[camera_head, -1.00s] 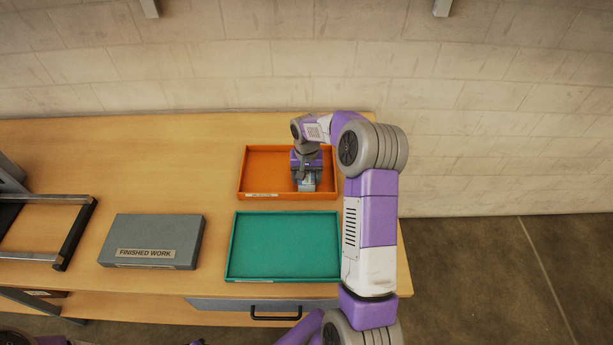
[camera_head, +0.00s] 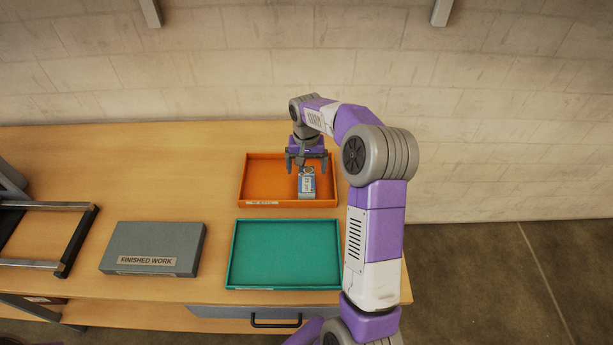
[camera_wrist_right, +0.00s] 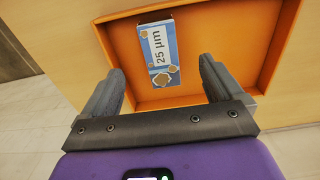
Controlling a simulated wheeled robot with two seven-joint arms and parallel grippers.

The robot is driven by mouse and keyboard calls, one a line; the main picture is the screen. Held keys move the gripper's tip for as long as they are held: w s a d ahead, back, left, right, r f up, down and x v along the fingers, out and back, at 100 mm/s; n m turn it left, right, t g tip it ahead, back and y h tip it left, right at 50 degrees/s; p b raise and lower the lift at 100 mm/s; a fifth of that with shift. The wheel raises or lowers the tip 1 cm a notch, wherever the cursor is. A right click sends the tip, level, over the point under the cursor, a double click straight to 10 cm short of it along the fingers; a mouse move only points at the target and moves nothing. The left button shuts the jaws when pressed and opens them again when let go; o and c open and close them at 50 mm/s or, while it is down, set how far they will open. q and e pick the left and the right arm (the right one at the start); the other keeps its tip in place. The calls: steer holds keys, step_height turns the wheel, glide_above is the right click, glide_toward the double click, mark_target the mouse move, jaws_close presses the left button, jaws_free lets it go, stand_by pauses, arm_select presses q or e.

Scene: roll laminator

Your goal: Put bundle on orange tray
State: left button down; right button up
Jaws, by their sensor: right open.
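The bundle (camera_head: 307,184) is a small blue and white block, lying inside the orange tray (camera_head: 262,185) right of its middle. In the right wrist view the bundle (camera_wrist_right: 160,54) shows a "25 µm" label and rests on the floor of the orange tray (camera_wrist_right: 194,45). My right gripper (camera_head: 306,169) is open and empty above the tray, just behind the bundle in the head view. In the right wrist view its two fingers (camera_wrist_right: 158,88) stand wide apart, with the bundle ahead of them and apart from them. My left gripper is not in view.
An empty green tray (camera_head: 285,254) sits in front of the orange tray. A grey box labelled "FINISHED WORK" (camera_head: 154,246) lies to its left. A dark frame of a machine (camera_head: 77,241) is at the far left. The table (camera_head: 150,160) is clear at the back left.

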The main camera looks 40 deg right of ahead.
steer(key=shift+r, duration=1.65)
